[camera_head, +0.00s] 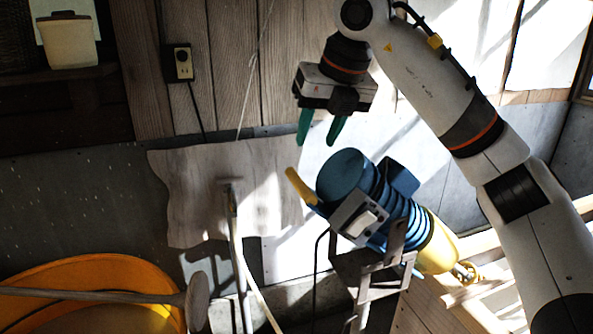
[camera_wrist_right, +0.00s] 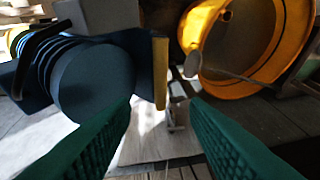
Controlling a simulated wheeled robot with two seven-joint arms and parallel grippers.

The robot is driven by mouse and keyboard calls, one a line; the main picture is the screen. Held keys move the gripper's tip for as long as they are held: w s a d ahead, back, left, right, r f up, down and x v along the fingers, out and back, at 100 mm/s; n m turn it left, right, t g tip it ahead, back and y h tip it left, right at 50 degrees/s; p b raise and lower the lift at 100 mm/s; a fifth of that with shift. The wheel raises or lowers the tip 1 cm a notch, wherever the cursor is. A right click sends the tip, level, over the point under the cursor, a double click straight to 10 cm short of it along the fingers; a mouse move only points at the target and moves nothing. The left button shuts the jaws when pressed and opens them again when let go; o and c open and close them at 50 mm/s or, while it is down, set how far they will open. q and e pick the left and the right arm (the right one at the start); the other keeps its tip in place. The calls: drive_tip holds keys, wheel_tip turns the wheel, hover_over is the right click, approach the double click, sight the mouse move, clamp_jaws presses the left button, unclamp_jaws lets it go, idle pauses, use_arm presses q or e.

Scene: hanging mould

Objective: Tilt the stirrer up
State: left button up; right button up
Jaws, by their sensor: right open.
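A blue ribbed machine (camera_head: 343,176) with a round blue end and a yellow handle (camera_head: 299,186) sits tilted on a metal stand. A long-handled paddle (camera_head: 100,294) lies across the orange tub at lower left. I cannot tell which of these is the stirrer. My right gripper (camera_head: 320,138) is open and empty, with green fingers pointing down, above the blue machine and apart from it. In the right wrist view the yellow handle (camera_wrist_right: 160,75) shows beyond the gap between the fingers, beside the blue round end (camera_wrist_right: 95,85). My left gripper is out of view.
The orange tub (camera_head: 110,262) stands at lower left. A wavy-edged pale board (camera_head: 200,178) is at the wall, with a thin upright pole (camera_head: 236,240) before it. The metal stand (camera_head: 362,275) is under the machine. A socket (camera_head: 182,64) is on the wall.

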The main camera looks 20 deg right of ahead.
sight(300, 179)
drive_tip(key=p+x, duration=0.1)
drive_tip(key=x, duration=0.8)
drive_tip(key=shift+a+f, duration=0.1)
drive_tip(key=shift+f, duration=0.1)
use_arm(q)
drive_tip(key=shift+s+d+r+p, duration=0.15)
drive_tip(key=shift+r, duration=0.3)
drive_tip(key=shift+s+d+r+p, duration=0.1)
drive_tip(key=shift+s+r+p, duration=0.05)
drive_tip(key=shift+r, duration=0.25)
use_arm(e)
drive_tip(key=shift+w+f, duration=0.2)
drive_tip(key=shift+f, duration=0.35)
drive_tip(key=shift+a, duration=0.1)
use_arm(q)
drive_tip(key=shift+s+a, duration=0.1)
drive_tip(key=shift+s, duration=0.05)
use_arm(e)
clamp_jaws()
